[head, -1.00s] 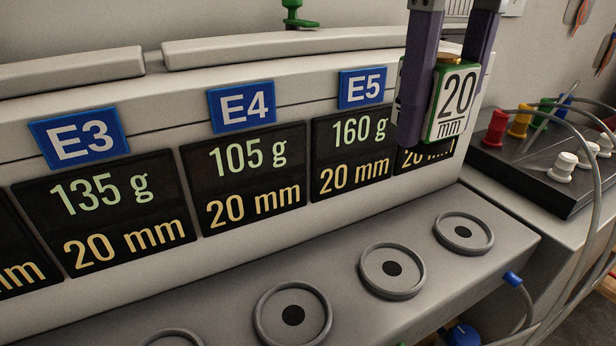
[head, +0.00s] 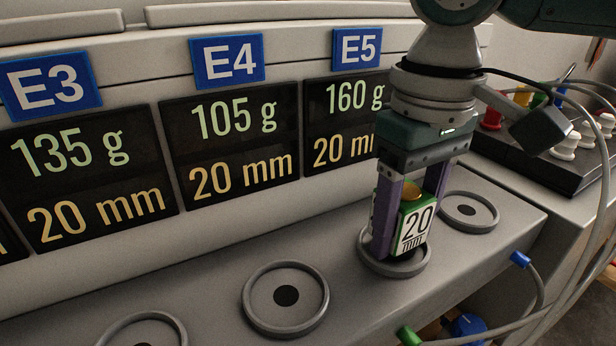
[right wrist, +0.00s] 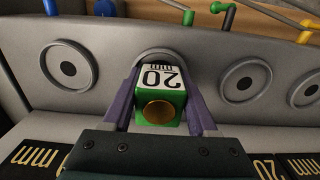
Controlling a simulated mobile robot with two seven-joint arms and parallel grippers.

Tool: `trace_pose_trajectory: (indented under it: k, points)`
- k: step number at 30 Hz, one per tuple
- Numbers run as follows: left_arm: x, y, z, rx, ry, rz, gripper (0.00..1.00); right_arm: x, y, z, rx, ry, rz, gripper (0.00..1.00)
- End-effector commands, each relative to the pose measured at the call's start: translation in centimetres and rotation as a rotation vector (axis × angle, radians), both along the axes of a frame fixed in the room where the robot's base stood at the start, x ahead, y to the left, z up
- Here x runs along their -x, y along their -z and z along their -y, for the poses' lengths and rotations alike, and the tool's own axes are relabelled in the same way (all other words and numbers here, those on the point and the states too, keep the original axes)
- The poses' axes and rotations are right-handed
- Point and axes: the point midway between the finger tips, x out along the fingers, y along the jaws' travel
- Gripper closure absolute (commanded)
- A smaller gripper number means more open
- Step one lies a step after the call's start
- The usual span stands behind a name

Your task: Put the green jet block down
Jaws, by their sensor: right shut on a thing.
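The green jet block (head: 416,222) has a white face marked 20 mm and a brass disc on top. My right gripper (head: 399,245) is shut on it, with one purple finger on each side. The block is upright at a round ringed seat (head: 378,267), whose rim shows around its lower end. I cannot tell whether its bottom touches the seat. In the right wrist view the block (right wrist: 162,104) sits between the fingers, and the seat's rim (right wrist: 168,54) shows behind it. My left gripper is not in view.
Other ringed seats are empty: one to the left (head: 285,298) and one to the right (head: 468,211). Display panels stand behind, under blue labels E3, E4 and E5 (head: 357,47). A black tray (head: 560,150) with coloured pegs and loose cables lie at the right.

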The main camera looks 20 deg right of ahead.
Motion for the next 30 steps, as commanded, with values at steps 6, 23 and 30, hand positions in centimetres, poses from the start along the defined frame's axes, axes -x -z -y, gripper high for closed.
trace_pose_trajectory:
  k: [6,23,30]
  points:
    - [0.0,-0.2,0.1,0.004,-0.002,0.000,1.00,0.0,0.0,0.0,0.000,0.001,0.000,1.00]
    - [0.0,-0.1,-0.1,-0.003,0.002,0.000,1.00,0.0,0.1,0.0,0.000,0.001,0.001,0.11]
    - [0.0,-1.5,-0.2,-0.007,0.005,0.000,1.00,-0.1,-3.5,0.0,0.000,0.001,0.003,0.11]
